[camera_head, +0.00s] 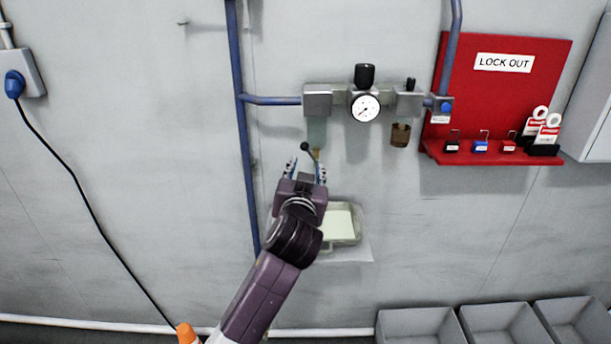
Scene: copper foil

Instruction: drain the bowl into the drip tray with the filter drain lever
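The filter bowl (316,131) is a translucent greenish cup under the left block of the air unit; its level is too faint to tell. Below it a brass-coloured drain fitting (317,154) shows partly. The drain lever (305,147) has a black ball knob and a thin stem slanting down to the right. My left gripper (306,170) is just below, its two fingers spread apart, with the lever's lower end between or behind them; contact cannot be told. The drip tray (355,228) is pale and shallow, lower on the wall, partly hidden by my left wrist. My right gripper is out of view.
A gauge (365,108) and a second brown bowl (400,135) sit right of the filter. A blue pipe (245,165) runs close to the left of my gripper. A red lockout board (505,80) hangs right. Grey bins (418,325) stand lower right.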

